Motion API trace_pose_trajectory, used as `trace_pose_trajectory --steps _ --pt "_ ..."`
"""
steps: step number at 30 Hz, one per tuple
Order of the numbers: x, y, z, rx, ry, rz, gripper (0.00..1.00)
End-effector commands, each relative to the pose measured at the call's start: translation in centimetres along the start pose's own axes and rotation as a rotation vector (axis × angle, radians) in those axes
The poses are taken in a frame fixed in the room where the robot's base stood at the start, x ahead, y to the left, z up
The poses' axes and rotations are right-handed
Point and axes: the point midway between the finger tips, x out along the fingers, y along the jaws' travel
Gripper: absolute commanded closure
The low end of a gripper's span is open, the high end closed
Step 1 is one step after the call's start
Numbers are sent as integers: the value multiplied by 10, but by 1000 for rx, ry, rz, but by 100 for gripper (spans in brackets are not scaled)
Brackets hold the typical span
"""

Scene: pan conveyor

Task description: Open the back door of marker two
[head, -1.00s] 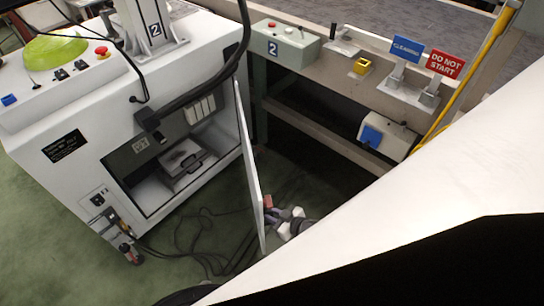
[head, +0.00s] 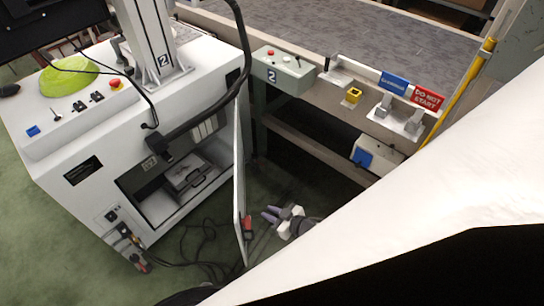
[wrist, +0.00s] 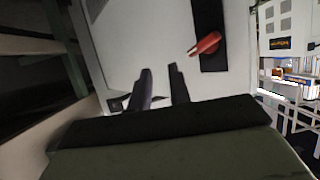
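Marker two is the white machine (head: 55,150) at the left of the head view, with a "2" on its grey column (head: 155,40). Its door (head: 239,190) stands swung out from the body, seen nearly edge-on, and the compartment (head: 165,185) behind it shows. A red handle (head: 248,226) is on the door's right side; in the wrist view the red handle (wrist: 205,44) sits on a black plate on the pale panel. My gripper (head: 268,213) is right of the door, close to the handle. In the wrist view my gripper (wrist: 160,80) has its fingers apart, with nothing between them.
A conveyor frame (head: 310,140) runs behind the door, carrying a grey-green control box (head: 283,72), a blue sign (head: 394,83) and a red sign (head: 428,98). Dark cables (head: 205,245) lie on the green floor beside the machine. Dark floor shows between door and conveyor.

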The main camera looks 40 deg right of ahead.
Motion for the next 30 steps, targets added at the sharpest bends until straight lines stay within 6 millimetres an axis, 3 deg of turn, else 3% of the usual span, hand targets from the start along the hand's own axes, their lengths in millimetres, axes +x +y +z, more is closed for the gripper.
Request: trace_pose_trajectory --steps 1,12,25,30 --pt "-6 0 -14 0 -1 0 81" --pt "-26 0 -61 -1 -4 1 81" --pt "-28 0 -67 -1 -5 2 81" --pt "-28 0 -67 -1 -5 1 100"
